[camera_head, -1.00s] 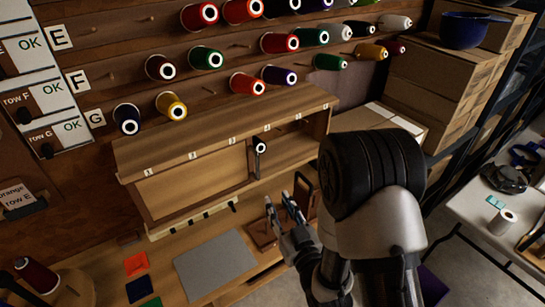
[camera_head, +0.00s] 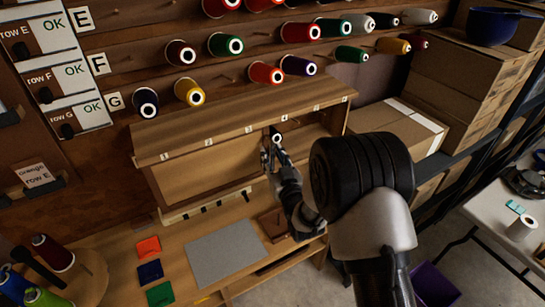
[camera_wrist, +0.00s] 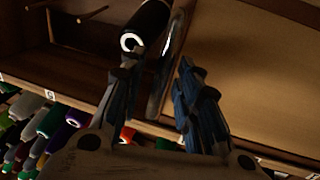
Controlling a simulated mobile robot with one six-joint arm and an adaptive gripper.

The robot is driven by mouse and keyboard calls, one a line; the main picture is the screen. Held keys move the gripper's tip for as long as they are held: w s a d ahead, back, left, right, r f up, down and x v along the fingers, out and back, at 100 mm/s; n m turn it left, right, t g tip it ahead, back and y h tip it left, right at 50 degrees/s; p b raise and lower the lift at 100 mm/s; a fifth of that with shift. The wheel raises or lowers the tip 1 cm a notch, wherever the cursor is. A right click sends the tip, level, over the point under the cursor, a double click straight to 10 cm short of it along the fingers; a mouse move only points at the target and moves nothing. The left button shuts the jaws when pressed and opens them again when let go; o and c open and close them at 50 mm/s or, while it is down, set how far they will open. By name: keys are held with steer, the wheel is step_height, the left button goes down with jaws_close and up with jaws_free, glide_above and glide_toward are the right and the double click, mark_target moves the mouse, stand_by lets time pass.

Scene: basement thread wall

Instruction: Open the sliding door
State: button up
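The sliding door (camera_head: 205,178) is a plain wooden panel covering the left part of the cabinet front; the right part stands open. In the wrist view, the door panel (camera_wrist: 240,65) fills the right side, with an upright metallic handle (camera_wrist: 170,65) at its edge. My gripper (camera_head: 270,157) is at this edge in the head view. In the wrist view my gripper (camera_wrist: 155,75) is open, its two fingers on either side of the handle. Contact cannot be told. In the head view the gripper hides most of the handle.
A black spool (camera_head: 276,138) is in the open compartment beside the handle, close to the left finger in the wrist view (camera_wrist: 145,25). Thread spools (camera_head: 266,73) stick out above the cabinet. A grey mat (camera_head: 223,252) lies on the bench below. Cardboard boxes (camera_head: 395,130) stand at right.

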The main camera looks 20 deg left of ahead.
steer(key=shift+a, duration=0.1)
steer(key=shift+c, duration=0.3)
jaws_close()
stand_by(0.4)
